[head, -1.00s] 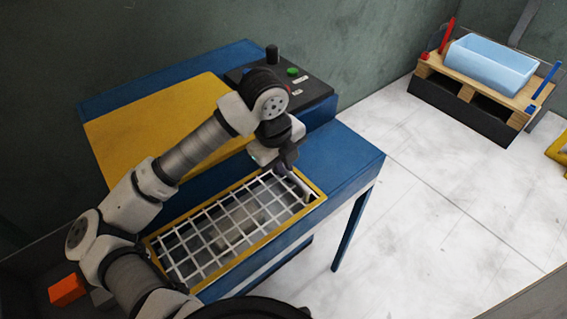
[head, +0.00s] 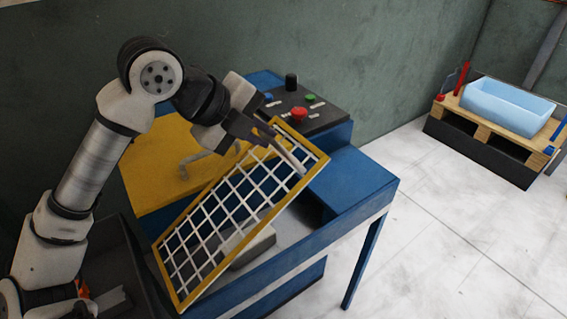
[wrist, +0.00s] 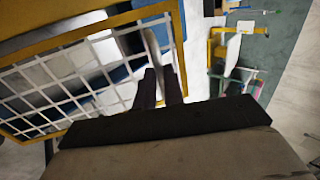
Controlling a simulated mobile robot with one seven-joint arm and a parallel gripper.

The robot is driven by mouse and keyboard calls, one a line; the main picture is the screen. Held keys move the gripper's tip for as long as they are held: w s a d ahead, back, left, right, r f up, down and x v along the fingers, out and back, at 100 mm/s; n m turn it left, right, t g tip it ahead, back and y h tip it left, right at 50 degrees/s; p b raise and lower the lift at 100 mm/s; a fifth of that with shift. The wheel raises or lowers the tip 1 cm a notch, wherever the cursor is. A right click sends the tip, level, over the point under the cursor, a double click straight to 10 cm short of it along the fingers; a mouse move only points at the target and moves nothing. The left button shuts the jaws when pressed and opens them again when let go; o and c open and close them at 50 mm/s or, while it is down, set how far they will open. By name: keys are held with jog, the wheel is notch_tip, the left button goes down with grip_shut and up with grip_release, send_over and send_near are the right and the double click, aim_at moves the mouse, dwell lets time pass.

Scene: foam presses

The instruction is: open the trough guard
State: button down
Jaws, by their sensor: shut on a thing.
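The trough guard is a white mesh in a yellow frame (head: 178,292). In the head view it stands tilted up at a steep angle above the trough of the blue machine. My gripper (head: 268,137) is at the guard's upper right part, shut on its pale bar-shaped handle (head: 290,158). In the wrist view my gripper's dark fingers (wrist: 160,82) reach to the handle (wrist: 157,52), beside the guard's mesh (wrist: 70,75). The fingertips' exact contact is partly hidden. Under the raised guard, part of the grey trough (head: 295,225) shows.
A yellow cover (head: 150,170) lies behind the guard. A control panel with a red button (head: 299,115) and a green button (head: 310,98) is at the back. A wooden pallet (head: 475,118) bearing a light blue bin (head: 510,105) stands far right. The floor between is clear.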

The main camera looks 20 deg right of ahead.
jog(key=s+a+r+t+h+b, duration=0.1)
jog(key=s+a+r+h+b, duration=0.1)
jog(key=a, duration=0.5)
jog(key=s+a+r+t+h+b, duration=0.1)
jog(key=s+a+r+h+b, duration=0.1)
jog(key=a, duration=0.4)
jog(key=s+a+r+t+h+b, duration=0.1)
jog(key=s+a+r+h+b, duration=0.1)
jog(key=a, duration=0.5)
jog(key=shift+s+a+r+h, duration=0.3)
jog(key=shift+s+r+h, duration=0.4)
jog(key=shift+r+h, duration=0.85)
jog(key=shift+r+y, duration=0.35)
jog(key=shift+r, duration=0.05)
jog(key=c, duration=1.5)
grip_release()
jog(key=b+v, duration=0.1)
jog(key=v, duration=1.2)
jog(key=shift+a, duration=0.35)
jog(key=shift+s, duration=0.1)
